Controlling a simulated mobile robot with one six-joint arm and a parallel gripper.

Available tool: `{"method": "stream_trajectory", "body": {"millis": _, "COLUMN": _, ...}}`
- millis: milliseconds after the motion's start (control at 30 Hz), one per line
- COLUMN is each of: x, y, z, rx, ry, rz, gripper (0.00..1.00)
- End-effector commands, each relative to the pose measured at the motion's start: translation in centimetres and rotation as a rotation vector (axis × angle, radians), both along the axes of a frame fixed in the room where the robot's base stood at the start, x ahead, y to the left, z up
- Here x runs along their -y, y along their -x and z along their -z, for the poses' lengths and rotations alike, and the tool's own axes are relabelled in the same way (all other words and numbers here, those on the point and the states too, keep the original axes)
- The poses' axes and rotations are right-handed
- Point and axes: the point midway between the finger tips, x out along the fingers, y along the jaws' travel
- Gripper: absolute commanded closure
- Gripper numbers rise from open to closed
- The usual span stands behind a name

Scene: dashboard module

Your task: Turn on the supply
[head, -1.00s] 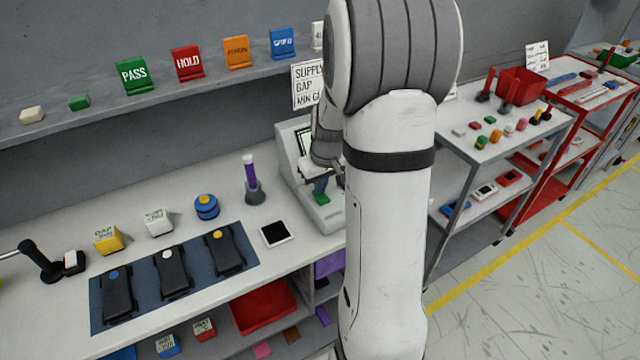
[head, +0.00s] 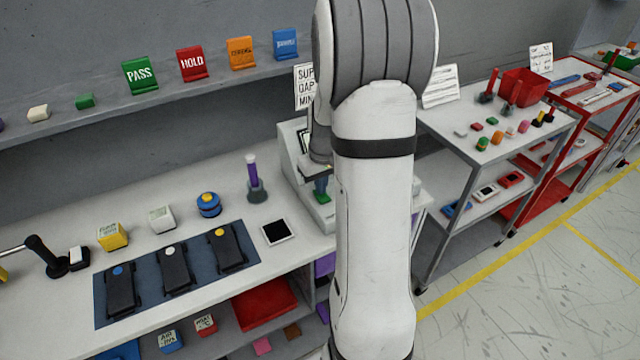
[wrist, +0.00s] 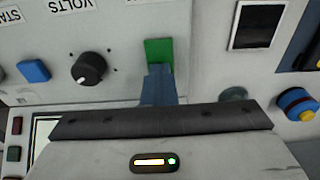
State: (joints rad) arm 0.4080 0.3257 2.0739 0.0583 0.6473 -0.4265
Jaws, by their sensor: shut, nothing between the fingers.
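The supply is a pale grey console (head: 292,165) on the bench, partly hidden behind my arm. In the wrist view its panel (wrist: 115,58) carries a green rocker or button (wrist: 159,50), a black knob (wrist: 88,69) under the word VOLTS, and a blue button (wrist: 34,71). The green part also shows in the head view (head: 322,198). My gripper (wrist: 157,72) is shut and empty. Its blue-grey fingertips are right at the edge of the green part and overlap it in the picture; I cannot tell whether they touch.
A black-screened pad (head: 279,232) and a mat (head: 244,262) with several black devices lie left of the console. A purple-topped bottle (head: 253,180) stands close by. A shelf with signs (head: 140,77) runs behind. A grey cart (head: 500,150) stands to the right.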

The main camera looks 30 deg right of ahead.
Motion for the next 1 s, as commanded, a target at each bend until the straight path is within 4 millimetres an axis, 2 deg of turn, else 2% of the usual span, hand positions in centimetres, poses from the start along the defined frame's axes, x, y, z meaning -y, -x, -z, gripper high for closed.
{"method": "stream_trajectory", "body": {"millis": 33, "x": -0.2, "y": 1.1, "z": 1.0, "rx": -0.029, "ry": -0.012, "rz": 0.002, "gripper": 1.00}}
{"method": "stream_trajectory", "body": {"millis": 100, "x": -0.2, "y": 1.4, "z": 1.0, "rx": -0.030, "ry": -0.012, "rz": 0.003, "gripper": 1.00}}
{"method": "stream_trajectory", "body": {"millis": 500, "x": -0.1, "y": 1.5, "z": 0.4, "rx": -0.028, "ry": -0.010, "rz": 0.003, "gripper": 1.00}}
{"method": "stream_trajectory", "body": {"millis": 633, "x": -0.1, "y": 1.5, "z": -1.6, "rx": -0.023, "ry": -0.008, "rz": 0.002, "gripper": 1.00}}
{"method": "stream_trajectory", "body": {"millis": 1000, "x": -0.1, "y": 1.9, "z": -9.6, "rx": -0.008, "ry": -0.002, "rz": 0.004, "gripper": 1.00}}
